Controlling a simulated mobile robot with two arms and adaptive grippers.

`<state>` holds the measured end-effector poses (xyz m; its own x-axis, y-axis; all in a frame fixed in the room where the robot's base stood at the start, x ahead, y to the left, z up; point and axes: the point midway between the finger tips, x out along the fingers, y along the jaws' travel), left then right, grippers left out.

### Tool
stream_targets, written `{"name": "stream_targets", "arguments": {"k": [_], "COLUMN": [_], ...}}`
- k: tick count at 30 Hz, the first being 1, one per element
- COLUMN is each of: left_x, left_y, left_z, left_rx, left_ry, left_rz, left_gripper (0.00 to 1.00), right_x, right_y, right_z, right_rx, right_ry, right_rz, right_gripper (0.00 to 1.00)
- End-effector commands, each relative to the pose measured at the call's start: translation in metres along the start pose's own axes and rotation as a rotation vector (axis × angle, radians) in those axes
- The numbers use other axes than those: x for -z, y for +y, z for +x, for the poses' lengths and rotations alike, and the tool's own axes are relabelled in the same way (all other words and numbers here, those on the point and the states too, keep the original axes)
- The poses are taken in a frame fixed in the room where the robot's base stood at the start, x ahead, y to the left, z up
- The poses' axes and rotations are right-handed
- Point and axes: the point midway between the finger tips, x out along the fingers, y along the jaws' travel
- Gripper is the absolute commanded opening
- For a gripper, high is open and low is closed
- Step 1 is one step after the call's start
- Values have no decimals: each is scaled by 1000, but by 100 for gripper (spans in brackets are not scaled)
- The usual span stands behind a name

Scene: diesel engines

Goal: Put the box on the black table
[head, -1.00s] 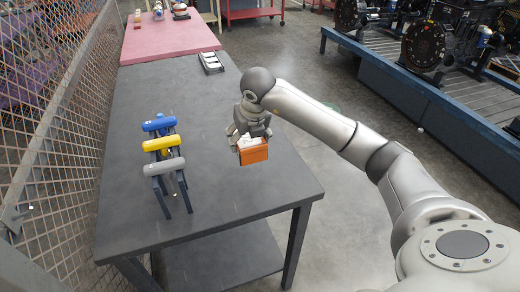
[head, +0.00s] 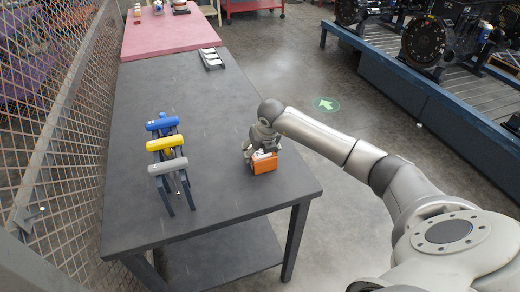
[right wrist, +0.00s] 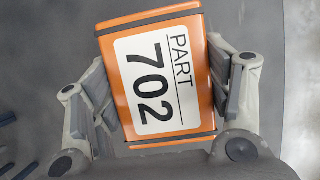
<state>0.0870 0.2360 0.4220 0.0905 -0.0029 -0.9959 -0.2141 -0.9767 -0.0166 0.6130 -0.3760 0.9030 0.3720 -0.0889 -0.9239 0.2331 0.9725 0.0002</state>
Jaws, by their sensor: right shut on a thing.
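The orange box (head: 263,167) is low over or on the black table (head: 215,196), near its right edge; I cannot tell whether it touches the top. My right gripper (head: 262,147) is shut on the box from above. In the right wrist view the box (right wrist: 157,80) sits between the two fingers of the gripper (right wrist: 160,88), and its white label reads "PART 702". My left gripper is not in view.
A rack with blue, yellow and grey tools (head: 167,155) stands to the left on the table. A dark tray (head: 211,59) lies at the far end, before a red table (head: 165,35). A mesh fence (head: 60,130) runs along the left. The table's front middle is clear.

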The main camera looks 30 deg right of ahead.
Motion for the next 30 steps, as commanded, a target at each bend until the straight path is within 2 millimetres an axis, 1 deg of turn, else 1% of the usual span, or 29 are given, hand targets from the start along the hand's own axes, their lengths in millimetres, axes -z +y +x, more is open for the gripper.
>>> {"name": "stream_targets", "arguments": {"k": [3,4,8,9,18,21,22,26,30], "left_x": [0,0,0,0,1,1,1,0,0], "left_y": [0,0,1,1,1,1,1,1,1], "left_z": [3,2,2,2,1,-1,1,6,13], "left_rx": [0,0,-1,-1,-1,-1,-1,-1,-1], "left_ry": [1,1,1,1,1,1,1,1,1], "left_rz": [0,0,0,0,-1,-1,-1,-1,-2], "left_gripper": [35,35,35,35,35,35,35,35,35], "right_x": [0,1,0,0,0,-1,0,-1,0], "right_y": [0,0,0,0,0,0,0,0,0], "right_z": [1,2,1,1,1,-2,-3,-18,-45], "right_rx": [-1,0,0,0,0,0,0,0,0], "right_ry": [-3,0,0,0,0,0,-1,-2,-4], "right_rz": [0,0,0,0,0,0,0,0,-1], "right_gripper": [31,74,90,93,93,93,93,93,93]}}
